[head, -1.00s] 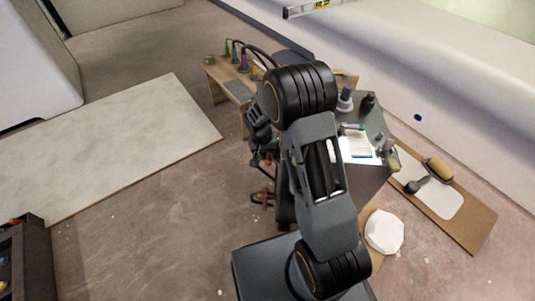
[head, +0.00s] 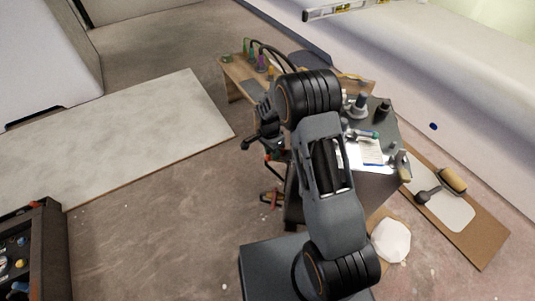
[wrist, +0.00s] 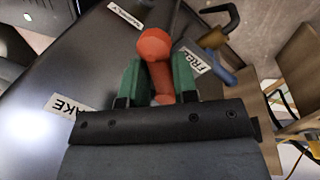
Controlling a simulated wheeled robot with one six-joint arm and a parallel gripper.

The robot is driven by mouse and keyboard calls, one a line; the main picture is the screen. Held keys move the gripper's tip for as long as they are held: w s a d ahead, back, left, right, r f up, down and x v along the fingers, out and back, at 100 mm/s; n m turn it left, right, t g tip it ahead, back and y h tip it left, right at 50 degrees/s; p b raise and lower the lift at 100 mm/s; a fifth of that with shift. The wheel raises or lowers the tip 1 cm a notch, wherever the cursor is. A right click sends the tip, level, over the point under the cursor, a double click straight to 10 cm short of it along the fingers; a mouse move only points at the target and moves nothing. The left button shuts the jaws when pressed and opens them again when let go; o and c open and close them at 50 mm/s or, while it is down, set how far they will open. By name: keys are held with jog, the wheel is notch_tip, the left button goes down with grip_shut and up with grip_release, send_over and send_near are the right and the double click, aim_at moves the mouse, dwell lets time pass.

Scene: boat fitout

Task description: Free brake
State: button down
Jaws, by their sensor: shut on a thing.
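In the wrist view a red lever with a round knob (wrist: 155,43) stands on a dark panel (wrist: 60,72). The two green fingers of my gripper (wrist: 158,74) are closed on the lever, one on each side. A white label reading FREE (wrist: 194,62) lies just right of the lever. A label that appears to read BRAKE (wrist: 68,106) lies to the left, partly hidden by my gripper. In the head view my gripper (head: 268,155) is small and dark beside the bench, with a bit of red at it; the lever is mostly hidden there.
A third label (wrist: 125,14) sits at the panel's top. A brown handle and blue piece (wrist: 222,68) are close on the right. In the head view, a dark bench (head: 392,125) holds papers and tools, with a wooden bench (head: 235,80) behind. Open floor (head: 150,225) lies left.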

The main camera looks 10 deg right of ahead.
jog(key=m, duration=0.2)
jog(key=w+m+p, duration=0.1)
jog(key=shift+w+a+r+m+y, duration=0.1)
jog(key=shift+w+a+m+y, duration=0.05)
jog(key=shift+m+y, duration=0.25)
jog(key=shift+w+d+m+y+p, duration=0.15)
jog(key=shift+w+m+p, duration=0.2)
jog(key=shift+m, duration=0.55)
jog(key=shift+w+m+y+p, duration=0.2)
jog(key=shift+w+m+p, duration=0.15)
jog(key=shift+m, duration=0.55)
jog(key=shift+w+d+m+y+p, duration=0.15)
jog(key=shift+w+m+p, duration=0.15)
jog(key=shift+m, duration=0.6)
jog(key=c, duration=1)
grip_release()
jog(key=shift+o, duration=0.2)
notch_tip(320, 180, up, 13)
jog(key=w+p, duration=0.2)
jog(key=p, duration=0.1)
jog(key=shift+w+d+r+p, duration=0.25)
jog(key=shift+d+p, duration=0.1)
jog(key=shift+d, duration=0.1)
